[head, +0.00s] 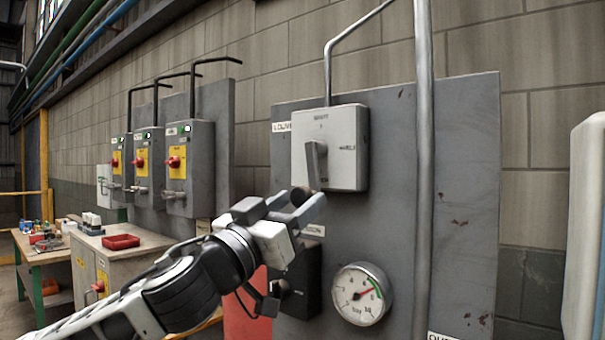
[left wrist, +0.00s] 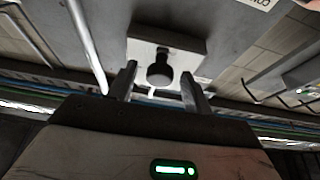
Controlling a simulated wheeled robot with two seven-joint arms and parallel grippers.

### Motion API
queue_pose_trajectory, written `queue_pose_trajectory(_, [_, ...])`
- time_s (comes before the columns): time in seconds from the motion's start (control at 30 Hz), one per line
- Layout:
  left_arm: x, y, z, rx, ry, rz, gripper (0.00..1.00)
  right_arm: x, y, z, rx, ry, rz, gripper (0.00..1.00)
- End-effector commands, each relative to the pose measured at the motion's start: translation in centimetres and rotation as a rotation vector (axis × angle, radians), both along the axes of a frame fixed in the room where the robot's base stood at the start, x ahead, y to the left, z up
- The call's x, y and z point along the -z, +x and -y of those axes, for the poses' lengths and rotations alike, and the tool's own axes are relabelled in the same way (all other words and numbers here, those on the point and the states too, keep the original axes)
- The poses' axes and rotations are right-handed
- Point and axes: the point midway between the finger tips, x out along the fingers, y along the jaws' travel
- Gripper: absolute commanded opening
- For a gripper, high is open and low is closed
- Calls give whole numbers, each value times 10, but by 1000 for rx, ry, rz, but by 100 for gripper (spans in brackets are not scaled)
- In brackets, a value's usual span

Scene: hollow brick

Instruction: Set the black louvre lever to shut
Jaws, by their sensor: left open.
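The louvre lever (head: 316,164) is a dark grey handle on the front of a pale grey switch box (head: 350,150), with a partly hidden label beside it. The handle points roughly straight down. Small markings stand above and to the right of it, too small to read surely. My left gripper (head: 308,202) is just below the handle's lower end. In the left wrist view the gripper (left wrist: 160,76) is open, and the dark, round-looking end of the lever (left wrist: 159,74) shows between its fingers, with no clear contact. My right gripper is not in view.
A grey panel (head: 468,210) carries the box, a vertical pipe (head: 424,150) to its right and a round gauge (head: 361,293) below. A black switch box (head: 300,285) sits under my gripper. Several grey switch boxes and a bench (head: 28,245) stand to the left.

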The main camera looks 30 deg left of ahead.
Motion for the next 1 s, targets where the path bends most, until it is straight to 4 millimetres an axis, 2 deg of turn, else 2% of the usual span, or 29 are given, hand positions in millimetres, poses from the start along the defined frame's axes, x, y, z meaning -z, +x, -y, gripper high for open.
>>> queue_pose_trajectory(0.03, [-9, 6, -1, -1, -5, 2, 50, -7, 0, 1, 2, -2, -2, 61])
queue_pose_trajectory(0.2, [-10, 19, 1, -1, -2, 2, 50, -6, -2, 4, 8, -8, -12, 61])
queue_pose_trajectory(0.53, [-8, 22, 1, -1, 1, 0, 50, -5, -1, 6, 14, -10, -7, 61])
queue_pose_trajectory(0.7, [-8, 21, 1, -1, 1, 0, 3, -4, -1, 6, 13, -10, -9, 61])
queue_pose_trajectory(0.73, [-8, 21, 1, -1, 1, 0, 0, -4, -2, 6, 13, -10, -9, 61])
queue_pose_trajectory(1.0, [-8, 27, 2, 1, -17, 1, 0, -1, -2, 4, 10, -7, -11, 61])
